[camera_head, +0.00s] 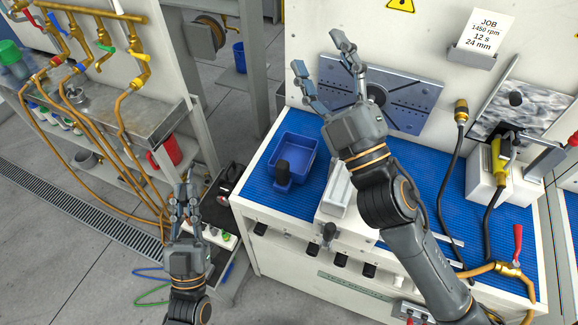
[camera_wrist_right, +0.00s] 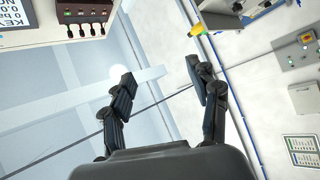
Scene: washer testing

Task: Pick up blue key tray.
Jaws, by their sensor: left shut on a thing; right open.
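The blue key tray (camera_head: 308,143) is a small open box on the blue bench mat, left of my right arm. A dark round-topped handle stands at its front edge. My right gripper (camera_head: 321,56) is open and empty, raised above and right of the tray in the picture. In the right wrist view its two fingers (camera_wrist_right: 160,76) are spread with nothing between them, and no tray shows there. My left gripper (camera_head: 186,192) is low at the left, off the bench and apart from the tray. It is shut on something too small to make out.
The blue-matted bench (camera_head: 262,188) carries a grey block (camera_head: 339,190) right of the tray. A plate with a dark hole (camera_head: 412,98) and a yellow-handled device (camera_head: 500,160) stand further right. Brass pipes and a shelf (camera_head: 150,130) stand at the left. Floor lies between.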

